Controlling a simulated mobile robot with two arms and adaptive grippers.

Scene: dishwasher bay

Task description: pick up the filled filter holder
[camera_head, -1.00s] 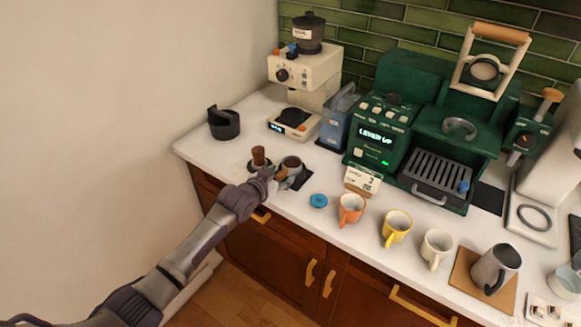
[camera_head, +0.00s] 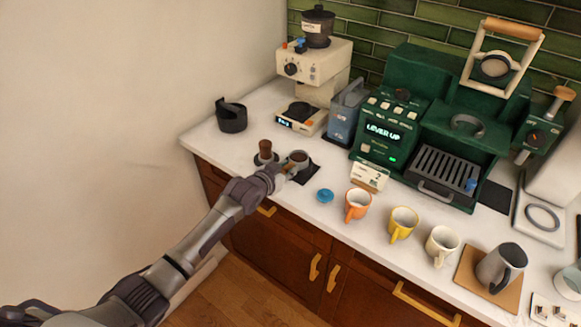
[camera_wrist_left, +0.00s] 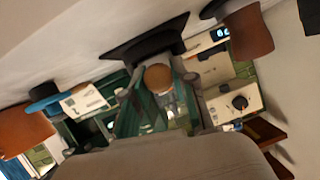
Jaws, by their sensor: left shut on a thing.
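The filter holder (camera_head: 299,157) is a round metal basket filled with brown coffee grounds, at the left part of the white counter. It is over or on a black mat (camera_head: 308,174); I cannot tell if they touch. My left gripper (camera_head: 281,174) is at its near side, shut on its handle. In the left wrist view, the brown rounded handle end (camera_wrist_left: 158,78) shows between the fingers of my left gripper (camera_wrist_left: 163,92). The fingers hide part of the handle. My right gripper is out of view.
A brown-handled tamper (camera_head: 265,150) stands close left of the filter holder. A black knock bin (camera_head: 231,115), a cream grinder (camera_head: 312,65) and a green espresso machine (camera_head: 400,110) stand behind. A blue lid (camera_head: 325,195) and an orange mug (camera_head: 357,204) are to the right.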

